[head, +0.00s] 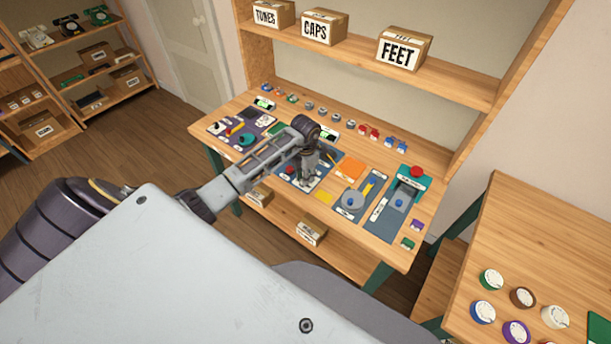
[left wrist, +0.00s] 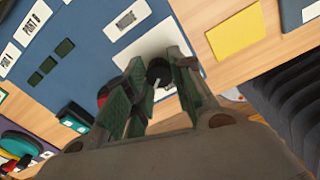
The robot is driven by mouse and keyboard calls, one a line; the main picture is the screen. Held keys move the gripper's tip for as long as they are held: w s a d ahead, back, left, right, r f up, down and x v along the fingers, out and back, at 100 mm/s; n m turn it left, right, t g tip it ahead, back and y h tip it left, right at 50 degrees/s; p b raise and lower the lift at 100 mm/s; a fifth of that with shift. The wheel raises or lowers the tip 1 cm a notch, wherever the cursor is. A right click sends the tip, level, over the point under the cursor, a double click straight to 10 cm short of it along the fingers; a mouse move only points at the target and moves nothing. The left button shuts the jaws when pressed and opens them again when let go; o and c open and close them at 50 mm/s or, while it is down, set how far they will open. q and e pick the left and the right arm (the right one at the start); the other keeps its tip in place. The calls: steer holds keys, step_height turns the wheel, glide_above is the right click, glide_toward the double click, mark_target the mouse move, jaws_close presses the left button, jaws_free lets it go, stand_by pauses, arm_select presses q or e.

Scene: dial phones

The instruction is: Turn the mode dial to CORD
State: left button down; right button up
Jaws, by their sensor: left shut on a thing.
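My left gripper (head: 308,180) reaches down onto a blue panel (head: 325,166) in the middle of the workbench. In the left wrist view its green-padded fingers (left wrist: 160,82) are closed around a small black knob (left wrist: 158,69), which appears to be the mode dial. The knob sits on a white plate (left wrist: 150,48) on the blue panel (left wrist: 80,50). A pale pointer line shows on the knob, but the dial's labels are hidden or too small to read. In the head view the gripper hides the knob. My right gripper is not in view.
A red knob (head: 290,170) is close beside the gripper. A yellow pad (left wrist: 235,33) lies right of the panel in the wrist view. Small parts line the bench's back, below a shelf of boxes (head: 398,50).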

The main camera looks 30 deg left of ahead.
arm_select(q)
steer(key=shift+n+b, duration=0.3)
steer(key=shift+n, duration=2.4)
steer(key=shift+d+n, duration=0.1)
steer(key=shift+n, duration=2.6)
steer(key=c, duration=1.2)
jaws_free()
step_height(320, 180, up, 12)
